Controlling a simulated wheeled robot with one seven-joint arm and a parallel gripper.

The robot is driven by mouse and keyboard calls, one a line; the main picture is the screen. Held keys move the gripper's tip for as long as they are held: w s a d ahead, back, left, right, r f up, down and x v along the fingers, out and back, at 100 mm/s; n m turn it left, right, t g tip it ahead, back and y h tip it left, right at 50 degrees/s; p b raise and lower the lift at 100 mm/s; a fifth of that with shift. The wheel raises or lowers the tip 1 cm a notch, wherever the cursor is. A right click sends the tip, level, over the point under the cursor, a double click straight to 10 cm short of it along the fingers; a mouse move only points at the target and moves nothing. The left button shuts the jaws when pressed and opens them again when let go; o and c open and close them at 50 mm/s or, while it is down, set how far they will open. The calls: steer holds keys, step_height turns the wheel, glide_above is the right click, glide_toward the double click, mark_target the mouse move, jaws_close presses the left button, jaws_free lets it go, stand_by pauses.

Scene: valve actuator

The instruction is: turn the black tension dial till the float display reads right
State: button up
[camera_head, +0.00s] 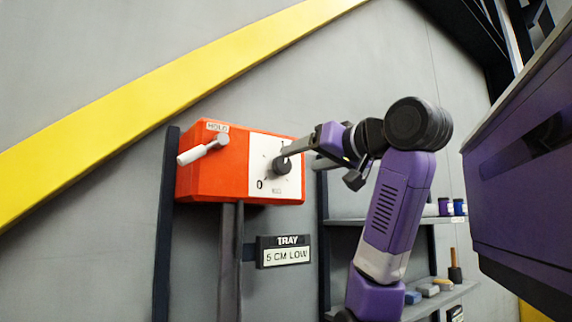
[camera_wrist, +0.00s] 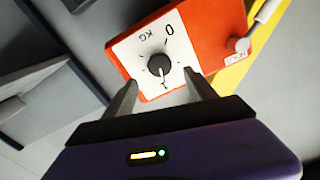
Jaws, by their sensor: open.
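The black tension dial (camera_head: 281,165) sits on a white face with a "0" and "KG" marking, on the front of an orange-red box (camera_head: 215,170). In the wrist view the dial (camera_wrist: 159,66) lies ahead of my gripper, roughly centred between its fingers. My gripper (camera_wrist: 158,92) is open, and I see no contact with the dial. In the head view my gripper (camera_head: 297,148) is at the dial's upper right, and the gap to it is hard to judge. The display (camera_head: 286,257) below the box is labelled TRAY and reads "5 CM LOW".
A white-handled lever (camera_head: 203,149) marked HOLD sticks out of the box's left side. Shelves (camera_head: 440,300) with small jars and blocks stand at the right, behind my arm. A yellow diagonal beam (camera_head: 130,100) crosses the grey wall. Dark uprights flank the box.

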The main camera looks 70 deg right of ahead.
mark_target(285, 164)
steer(key=shift+p+x, duration=1.15)
steer(key=shift+x, duration=2.4)
steer(key=shift+c, duration=0.3)
